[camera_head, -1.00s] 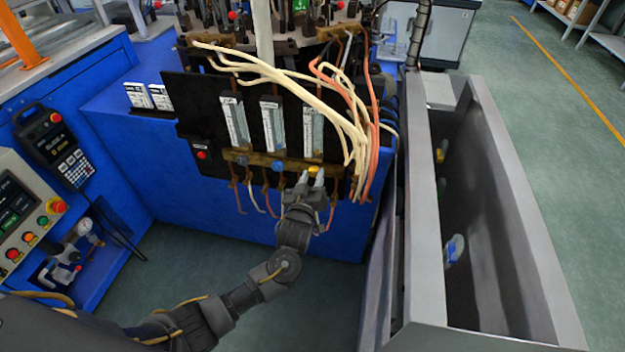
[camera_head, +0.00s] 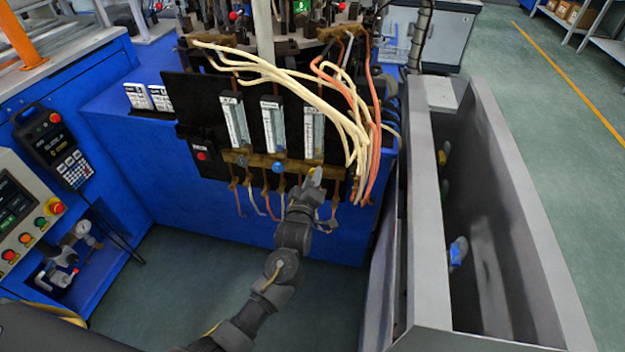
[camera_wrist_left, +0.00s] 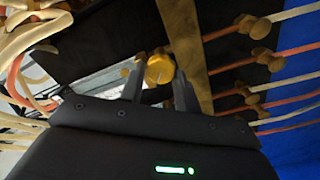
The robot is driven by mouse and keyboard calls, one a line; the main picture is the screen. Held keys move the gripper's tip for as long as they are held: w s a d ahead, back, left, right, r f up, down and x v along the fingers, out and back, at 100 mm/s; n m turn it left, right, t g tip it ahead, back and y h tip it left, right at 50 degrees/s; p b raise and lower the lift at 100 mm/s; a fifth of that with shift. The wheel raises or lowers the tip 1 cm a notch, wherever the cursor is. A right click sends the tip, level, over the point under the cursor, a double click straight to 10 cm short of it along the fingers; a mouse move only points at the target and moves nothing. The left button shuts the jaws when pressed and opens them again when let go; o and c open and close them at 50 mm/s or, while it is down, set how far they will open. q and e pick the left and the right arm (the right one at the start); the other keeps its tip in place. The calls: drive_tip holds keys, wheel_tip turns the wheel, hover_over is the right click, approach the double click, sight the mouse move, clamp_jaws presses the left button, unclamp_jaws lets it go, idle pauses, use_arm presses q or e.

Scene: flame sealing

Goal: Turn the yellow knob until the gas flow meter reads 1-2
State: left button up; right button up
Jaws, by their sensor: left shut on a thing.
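The yellow knob (camera_wrist_left: 159,70) sits between the two fingers of my left gripper (camera_wrist_left: 158,88) in the left wrist view, and the gripper is shut on it. In the head view my left gripper (camera_head: 316,176) is at the brass bar below the right-hand flow meter (camera_head: 314,135), and its fingers mostly hide the knob. This meter is an upright clear tube on a black panel; its reading is too small to make out. My right gripper is in neither view.
Two more flow meters (camera_head: 235,122) stand to the left, with a blue knob (camera_head: 278,167) and a grey knob (camera_head: 242,161) below. Cream and orange hoses (camera_head: 345,125) hang close to the right of my gripper. A grey metal trough (camera_head: 425,240) stands further right.

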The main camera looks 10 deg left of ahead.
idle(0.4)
use_arm(q)
drive_tip(key=o, duration=1)
drive_tip(key=shift+c, duration=0.2)
drive_tip(key=s, duration=1)
drive_tip(key=shift+s, duration=0.4)
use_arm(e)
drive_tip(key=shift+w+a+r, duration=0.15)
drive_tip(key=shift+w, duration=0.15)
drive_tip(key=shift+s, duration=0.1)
